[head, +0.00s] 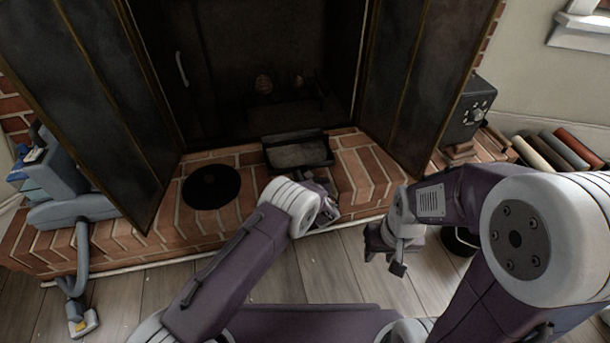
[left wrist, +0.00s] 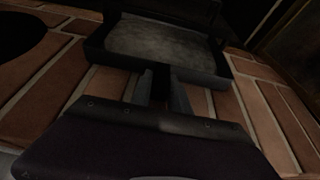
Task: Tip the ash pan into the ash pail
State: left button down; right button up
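The ash pan (head: 298,151), a dark shallow tray of grey ash, sits level at the front of the firebox. It also shows in the left wrist view (left wrist: 96,50). My left gripper (left wrist: 160,92) is at the pan's near side, its fingers on either side of the dark handle with no gap visible. In the head view my arm partly hides this grip. My right gripper (head: 384,262) is open and empty over the floor in front of the hearth. A dark round vessel (head: 459,241), perhaps the ash pail, stands on the floor, mostly hidden by my right arm.
A flat black disc (head: 211,187) lies on the brick hearth (head: 130,237) left of the pan. Open dark doors (head: 88,90) flank the firebox. A grey appliance (head: 60,180) is at left; a dark box (head: 468,112) and rolls (head: 560,150) are at right.

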pick_arm(q)
jog(key=c, duration=1.2)
grip_release()
jog(key=shift+o, duration=0.2)
jog(key=p+v, duration=0.6)
jog(key=v, duration=0.2)
jog(key=shift+s+r+p, duration=0.1)
jog(key=shift+r+p, duration=0.05)
jog(key=shift+p, duration=0.15)
jog(key=shift+s+d, duration=0.1)
jog(key=shift+s, duration=0.3)
